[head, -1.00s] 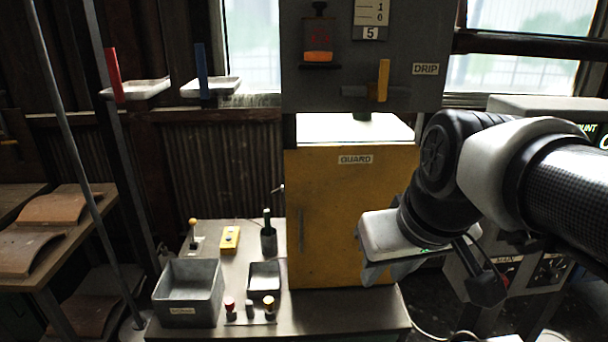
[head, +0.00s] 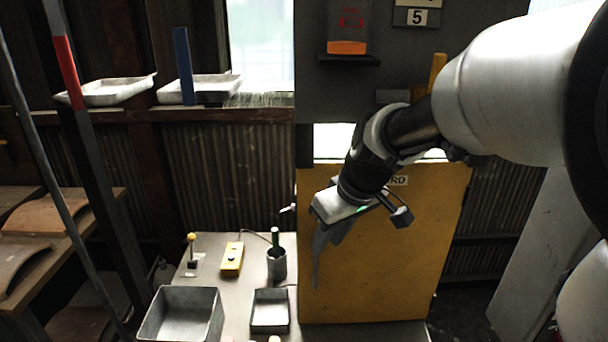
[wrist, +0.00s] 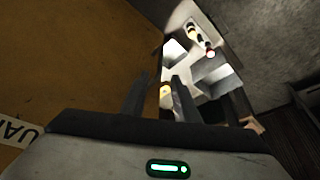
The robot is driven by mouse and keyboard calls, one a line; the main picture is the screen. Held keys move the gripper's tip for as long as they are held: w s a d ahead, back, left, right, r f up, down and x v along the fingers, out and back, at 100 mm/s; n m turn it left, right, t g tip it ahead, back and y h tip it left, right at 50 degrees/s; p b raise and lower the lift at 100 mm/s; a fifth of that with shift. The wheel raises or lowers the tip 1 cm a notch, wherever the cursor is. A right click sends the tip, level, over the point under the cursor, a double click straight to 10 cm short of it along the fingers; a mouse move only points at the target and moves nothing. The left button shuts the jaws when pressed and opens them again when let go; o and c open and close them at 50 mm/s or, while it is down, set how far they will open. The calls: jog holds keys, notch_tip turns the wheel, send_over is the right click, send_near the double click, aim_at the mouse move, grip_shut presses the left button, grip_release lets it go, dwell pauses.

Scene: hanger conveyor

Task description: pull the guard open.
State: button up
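The guard (head: 410,250) is a large yellow panel under the grey machine housing, its label partly covered by my arm. In the wrist view the guard (wrist: 60,60) fills the left side. My gripper (head: 317,272) hangs in front of the guard's left edge, fingers pointing down. In the wrist view my gripper (wrist: 160,95) has its two fingers apart, with a gap between them and nothing clearly held. The dark handle near the guard's left edge is hidden behind my fingers. I cannot tell whether they touch it.
Left of the guard, the bench holds a grey bin (head: 180,315), a small tray (head: 270,312), a dark cup (head: 277,264) with a green-topped item, a yellow control box (head: 232,259) and a yellow-knobbed lever (head: 192,250). Dark floor lies right of the guard.

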aim_at(317, 260)
jog(key=x, duration=1)
jog(key=shift+w+f, duration=0.15)
jog(key=shift+f, duration=0.05)
grip_shut()
